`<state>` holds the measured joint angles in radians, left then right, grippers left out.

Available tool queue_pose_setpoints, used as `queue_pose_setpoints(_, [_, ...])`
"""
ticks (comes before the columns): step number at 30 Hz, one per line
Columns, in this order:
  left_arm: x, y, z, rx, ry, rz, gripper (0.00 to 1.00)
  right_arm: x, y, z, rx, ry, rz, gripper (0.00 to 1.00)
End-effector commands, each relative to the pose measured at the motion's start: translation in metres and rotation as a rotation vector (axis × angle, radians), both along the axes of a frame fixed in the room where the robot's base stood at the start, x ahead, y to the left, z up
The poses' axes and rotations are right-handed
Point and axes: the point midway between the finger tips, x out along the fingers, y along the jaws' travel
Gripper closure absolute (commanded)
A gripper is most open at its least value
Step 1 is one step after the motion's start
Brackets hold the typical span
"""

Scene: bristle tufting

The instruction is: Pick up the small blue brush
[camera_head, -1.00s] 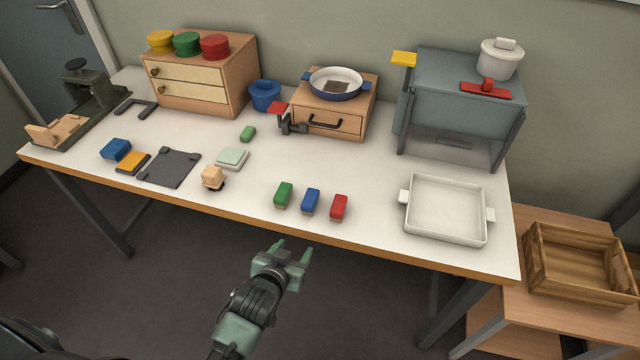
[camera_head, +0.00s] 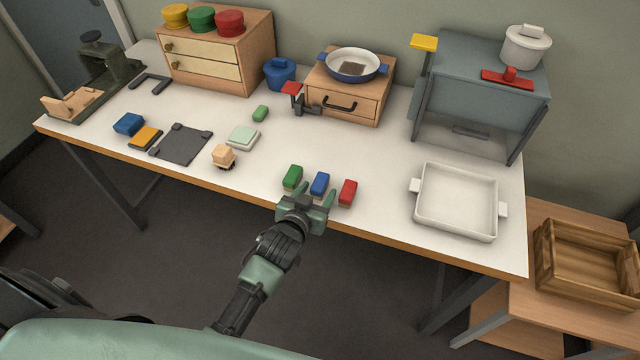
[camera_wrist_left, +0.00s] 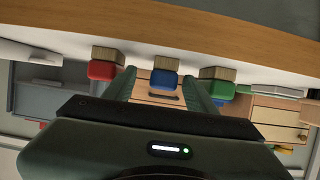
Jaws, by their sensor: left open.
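The small blue brush (camera_head: 320,184) stands on the table near its front edge, between a green brush (camera_head: 292,177) and a red brush (camera_head: 347,192). My left gripper (camera_head: 313,193) is open, with its fingers pointing at the blue brush from the front edge. In the left wrist view the blue brush (camera_wrist_left: 164,82) shows between the two open fingers, with its tan bristle side toward the table. The red brush (camera_wrist_left: 103,70) and the green brush (camera_wrist_left: 217,84) lie outside the fingers there. Whether the fingers overlap the blue brush in depth is unclear. My right gripper is not in view.
A white tray (camera_head: 457,233) stands to the right on the table (camera_head: 385,205). A tan block-like brush (camera_head: 223,157), a dark plate (camera_head: 182,145) and a pale green block (camera_head: 242,137) lie to the left. The table behind the three brushes is clear.

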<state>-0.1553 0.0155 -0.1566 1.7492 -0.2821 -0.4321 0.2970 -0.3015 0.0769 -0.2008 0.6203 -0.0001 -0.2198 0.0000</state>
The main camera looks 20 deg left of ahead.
Motion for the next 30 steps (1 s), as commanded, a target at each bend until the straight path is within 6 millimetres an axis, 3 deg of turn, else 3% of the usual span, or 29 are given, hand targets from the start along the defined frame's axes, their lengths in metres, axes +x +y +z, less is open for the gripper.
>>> queue_pose_setpoints(6, [0.030,0.003,-0.009,0.000,-0.001,0.000,0.44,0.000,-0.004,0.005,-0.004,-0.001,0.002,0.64])
queue_pose_setpoints(15, [0.035,0.003,-0.012,0.000,0.000,-0.001,0.44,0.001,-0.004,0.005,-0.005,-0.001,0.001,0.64])
queue_pose_setpoints(17, [0.035,0.003,-0.012,0.000,0.000,-0.001,0.58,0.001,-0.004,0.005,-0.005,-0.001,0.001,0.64])
queue_pose_setpoints(21, [0.035,0.003,-0.012,0.000,0.000,-0.001,0.96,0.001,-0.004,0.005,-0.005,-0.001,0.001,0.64])
queue_pose_setpoints(22, [0.035,0.003,-0.012,0.000,0.000,-0.001,1.00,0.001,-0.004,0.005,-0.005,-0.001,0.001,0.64])
queue_pose_setpoints(30, [0.035,0.003,-0.011,0.001,0.000,-0.001,1.00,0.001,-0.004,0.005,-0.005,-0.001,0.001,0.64])
